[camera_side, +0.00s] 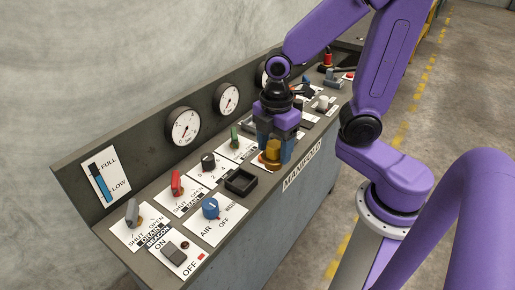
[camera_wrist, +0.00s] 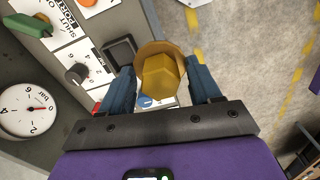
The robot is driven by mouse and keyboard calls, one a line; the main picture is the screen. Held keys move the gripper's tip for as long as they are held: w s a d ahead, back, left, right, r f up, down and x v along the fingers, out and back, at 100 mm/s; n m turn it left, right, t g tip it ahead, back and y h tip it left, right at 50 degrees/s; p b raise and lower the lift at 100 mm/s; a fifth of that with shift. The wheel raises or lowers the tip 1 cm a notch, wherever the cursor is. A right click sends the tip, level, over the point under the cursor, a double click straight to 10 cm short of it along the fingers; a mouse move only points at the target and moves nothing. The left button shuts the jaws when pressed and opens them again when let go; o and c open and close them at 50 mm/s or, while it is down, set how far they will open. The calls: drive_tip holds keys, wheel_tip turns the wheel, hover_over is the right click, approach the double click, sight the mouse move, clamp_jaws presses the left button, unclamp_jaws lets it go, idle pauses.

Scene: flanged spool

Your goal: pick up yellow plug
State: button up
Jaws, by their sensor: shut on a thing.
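The yellow plug (camera_side: 272,152) is at the front edge of the sloped manifold panel, below my gripper (camera_side: 274,146). My gripper's blue fingers are shut on the plug, one on each side. In the wrist view the plug (camera_wrist: 158,76) shows a faceted yellow body and a wider tan flange, between the fingers of my gripper (camera_wrist: 163,80). The fingers hide part of the plug in the side view. I cannot tell whether its underside touches the panel.
An empty black square tray (camera_side: 240,182) sits on the panel to the left of the plug. A green handle (camera_side: 234,137), red handle (camera_side: 176,184) and blue knob (camera_side: 210,208) stand up nearby. Round gauges (camera_side: 183,127) line the back wall. Open floor lies right of the cabinet.

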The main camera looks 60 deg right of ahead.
drive_tip(key=shift+s+r, duration=1)
drive_tip(key=shift+s, duration=1.15)
drive_tip(key=w+d+m, duration=1.4)
drive_tip(key=d+m, duration=0.4)
drive_tip(key=d, duration=0.1)
drive_tip(key=shift+w+d+f, duration=0.75)
drive_tip(key=shift+w+f, duration=1.3)
drive_tip(key=shift+w, duration=0.15)
drive_tip(key=shift+w+d+f, duration=0.75)
drive_tip(key=shift+w+f, duration=1.25)
drive_tip(key=shift+w, duration=0.25)
drive_tip(key=shift+w+d+f, duration=0.75)
drive_tip(key=shift+w+f, duration=1.3)
drive_tip(key=shift+w, duration=0.15)
drive_tip(key=shift+f, duration=0.1)
